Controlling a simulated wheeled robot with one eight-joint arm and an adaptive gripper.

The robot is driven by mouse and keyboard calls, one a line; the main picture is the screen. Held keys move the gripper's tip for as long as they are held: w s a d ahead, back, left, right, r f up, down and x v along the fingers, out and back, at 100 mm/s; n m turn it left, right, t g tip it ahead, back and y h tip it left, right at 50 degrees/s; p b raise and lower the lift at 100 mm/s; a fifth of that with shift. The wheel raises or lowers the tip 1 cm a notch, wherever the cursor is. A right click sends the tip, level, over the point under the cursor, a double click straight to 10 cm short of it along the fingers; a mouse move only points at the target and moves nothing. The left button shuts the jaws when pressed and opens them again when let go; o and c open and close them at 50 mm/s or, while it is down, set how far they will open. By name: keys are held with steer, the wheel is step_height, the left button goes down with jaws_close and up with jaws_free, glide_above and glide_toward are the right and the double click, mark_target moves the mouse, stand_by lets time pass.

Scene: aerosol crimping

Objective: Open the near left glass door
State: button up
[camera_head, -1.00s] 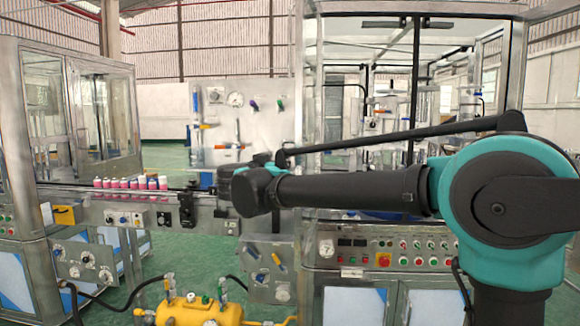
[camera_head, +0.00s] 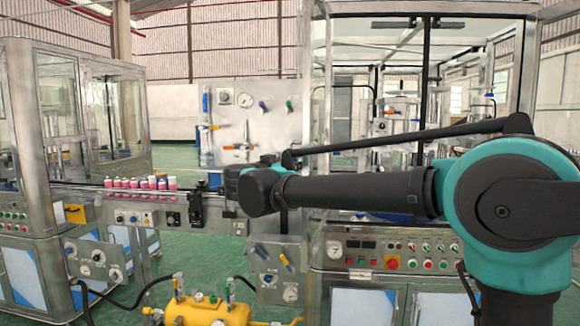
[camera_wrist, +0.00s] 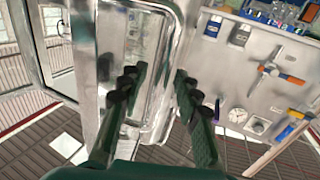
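The near machine's glass cabinet is at the right of the head view. Its near left glass door (camera_head: 372,110) looks shut, its dark edge meeting the right door (camera_head: 470,80) at a dark upright seam. My arm crosses in front of the lower part of the doors. My gripper (camera_wrist: 158,82) shows in the wrist view with its two dark fingers apart and nothing held. A shiny metal frame (camera_wrist: 165,75) with a glass pane lies beyond and between the fingers; I cannot tell whether they touch it. In the head view the fingers are hidden behind my wrist.
A control panel (camera_head: 400,256) with buttons is below the doors. A conveyor with several pink-and-white cans (camera_head: 140,183) runs left to another glass cabinet (camera_head: 75,110). A gauge board (camera_head: 250,120) stands behind. A yellow tank (camera_head: 205,312) and hoses lie on the floor in front.

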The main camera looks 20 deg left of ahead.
steer(key=v, duration=1.2)
